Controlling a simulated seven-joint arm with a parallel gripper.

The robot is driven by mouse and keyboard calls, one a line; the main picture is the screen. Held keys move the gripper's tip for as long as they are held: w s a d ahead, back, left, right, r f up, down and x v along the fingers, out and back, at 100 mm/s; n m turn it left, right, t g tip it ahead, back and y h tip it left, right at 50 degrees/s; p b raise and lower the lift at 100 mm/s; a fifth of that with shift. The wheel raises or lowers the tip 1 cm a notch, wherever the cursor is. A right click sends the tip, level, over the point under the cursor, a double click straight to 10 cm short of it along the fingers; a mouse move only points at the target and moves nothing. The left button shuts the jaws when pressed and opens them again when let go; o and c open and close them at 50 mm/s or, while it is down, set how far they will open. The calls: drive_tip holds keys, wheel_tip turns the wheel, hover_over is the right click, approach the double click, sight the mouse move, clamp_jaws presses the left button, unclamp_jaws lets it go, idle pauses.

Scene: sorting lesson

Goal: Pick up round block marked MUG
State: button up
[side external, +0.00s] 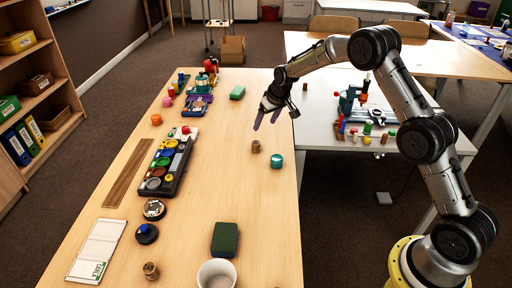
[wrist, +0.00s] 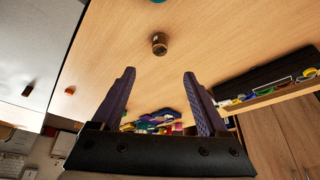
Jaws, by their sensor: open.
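A small brown round block (side external: 256,147) stands on the wooden table, just below my gripper in the side view. It also shows in the wrist view (wrist: 159,43), beyond and between the fingertips. A second brown round block (side external: 151,270) stands near the front of the table. A teal round block (side external: 276,161) stands right of the first brown one. No MUG marking can be read on any of them. My gripper (side external: 267,119), with purple fingers, is open and empty above the table; it also shows in the wrist view (wrist: 160,73).
A dark sorting tray (side external: 176,180) with coloured round pieces lies left of the blocks. A dark green block (side external: 225,238) and a white bowl (side external: 217,274) are nearer the front. A lighter green block (side external: 237,92) lies farther back.

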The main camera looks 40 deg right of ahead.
hover_over(256, 142)
drive_tip(key=s, duration=0.3)
drive_tip(key=f, duration=0.7)
drive_tip(key=shift+s+a+f, duration=0.15)
drive_tip(key=shift+s+f, duration=0.05)
drive_tip(key=shift+f, duration=0.15)
drive_tip(key=shift+w+x, duration=0.2)
drive_tip(key=shift+x, duration=1.4)
drive_tip(key=shift+w+x, duration=0.2)
drive_tip(key=shift+x, duration=1.35)
drive_tip(key=shift+r, duration=0.15)
clamp_jaws()
